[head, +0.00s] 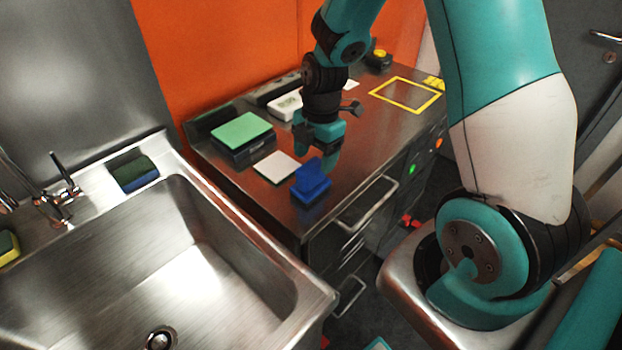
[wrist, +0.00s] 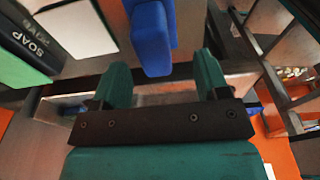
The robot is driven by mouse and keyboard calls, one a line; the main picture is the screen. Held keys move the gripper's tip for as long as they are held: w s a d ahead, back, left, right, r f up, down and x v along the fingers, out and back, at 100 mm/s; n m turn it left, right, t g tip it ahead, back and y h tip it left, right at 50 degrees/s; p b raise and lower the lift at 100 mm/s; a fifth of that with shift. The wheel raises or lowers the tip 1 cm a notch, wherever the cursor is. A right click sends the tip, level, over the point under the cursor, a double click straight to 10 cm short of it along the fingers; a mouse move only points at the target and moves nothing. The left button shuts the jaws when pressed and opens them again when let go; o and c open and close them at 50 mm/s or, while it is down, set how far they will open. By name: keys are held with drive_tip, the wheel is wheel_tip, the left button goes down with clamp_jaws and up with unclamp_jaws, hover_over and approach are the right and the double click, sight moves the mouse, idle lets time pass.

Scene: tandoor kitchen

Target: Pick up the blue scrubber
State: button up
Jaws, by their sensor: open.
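The blue scrubber (head: 311,184) sits on the steel counter near its front edge, beside a white square. In the wrist view the blue scrubber (wrist: 150,38) lies ahead of the fingertips, roughly in line with the gap between them. My gripper (head: 327,148) points downward just above and behind the scrubber in the head view. In the wrist view my gripper (wrist: 163,72) has its two teal fingers apart with nothing between them. A gap to the scrubber seems to show, but its depth is hard to judge.
A green-topped dark box (head: 242,131), lettered SOAP in the wrist view (wrist: 28,50), stands behind the white square (head: 277,168). A yellow frame (head: 405,95) marks the counter's right part. A steel sink (head: 190,265) is at left, with a green-and-blue sponge (head: 134,174) on its ledge.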

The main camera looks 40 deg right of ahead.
sight(310, 164)
drive_tip(key=shift+w+a+f+p, duration=0.15)
drive_tip(key=shift+f+p, duration=0.1)
drive_tip(key=shift+f, duration=0.6)
drive_tip(key=shift+w+a+f+p, duration=0.15)
drive_tip(key=shift+f+p, duration=0.1)
drive_tip(key=shift+f, duration=0.65)
drive_tip(key=shift+a+f+p, duration=0.15)
drive_tip(key=shift+f+p, duration=0.1)
drive_tip(key=shift+f, duration=0.6)
drive_tip(key=c, duration=1.1)
drive_tip(key=shift+r, duration=0.15)
wheel_tip(310, 164, up, 20)
drive_tip(key=shift+f+b, duration=0.1)
drive_tip(key=shift+b, duration=0.8)
drive_tip(key=o, duration=0.5)
drive_tip(key=c, duration=0.3)
